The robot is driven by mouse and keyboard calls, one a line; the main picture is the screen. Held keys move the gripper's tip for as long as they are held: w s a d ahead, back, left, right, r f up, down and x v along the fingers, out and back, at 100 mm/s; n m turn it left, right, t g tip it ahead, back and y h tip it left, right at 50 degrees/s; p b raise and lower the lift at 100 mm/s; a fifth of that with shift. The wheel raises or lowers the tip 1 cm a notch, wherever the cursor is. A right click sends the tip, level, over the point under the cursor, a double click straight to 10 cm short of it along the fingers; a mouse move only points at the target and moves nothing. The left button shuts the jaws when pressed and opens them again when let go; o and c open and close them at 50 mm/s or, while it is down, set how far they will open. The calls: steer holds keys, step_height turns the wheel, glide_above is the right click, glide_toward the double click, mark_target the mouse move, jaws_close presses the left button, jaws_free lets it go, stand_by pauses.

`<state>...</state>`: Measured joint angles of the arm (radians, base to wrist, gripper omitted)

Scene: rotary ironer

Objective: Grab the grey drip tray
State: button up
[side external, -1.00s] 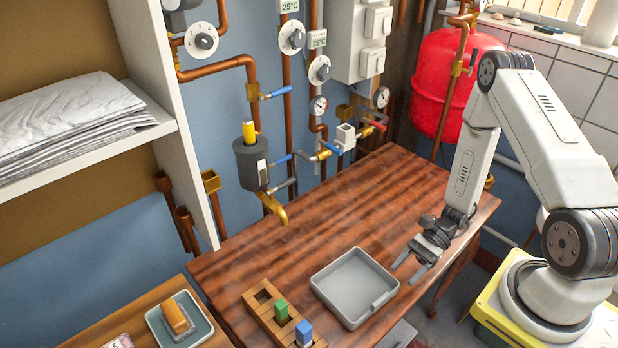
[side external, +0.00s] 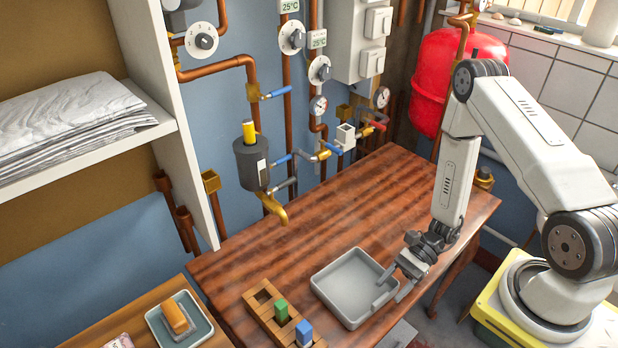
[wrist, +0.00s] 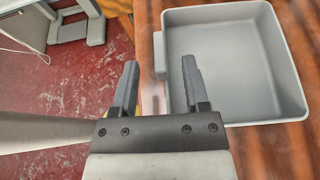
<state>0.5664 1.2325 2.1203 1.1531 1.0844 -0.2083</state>
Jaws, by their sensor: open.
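The grey drip tray (side external: 345,281) is a shallow, empty square tray lying flat on the wooden table. It also shows in the wrist view (wrist: 232,62), at the upper right, with a small grip tab (wrist: 159,56) on its near wall. My gripper (side external: 388,287) is open and empty at the tray's right edge. In the wrist view my gripper's fingers (wrist: 161,76) point towards the tab, which lies ahead between their line. I cannot tell whether a finger touches the tray.
A wooden rack (side external: 264,306) with a green block (side external: 281,311) and a blue block (side external: 304,332) stands left of the tray. A brass tap (side external: 277,210) hangs over the table's back left. The table (side external: 370,210) behind the tray is clear.

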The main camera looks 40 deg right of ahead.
mark_target(382, 297)
steer(key=shift+x, duration=1.55)
steer(key=shift+c, duration=0.2)
jaws_close()
stand_by(0.4)
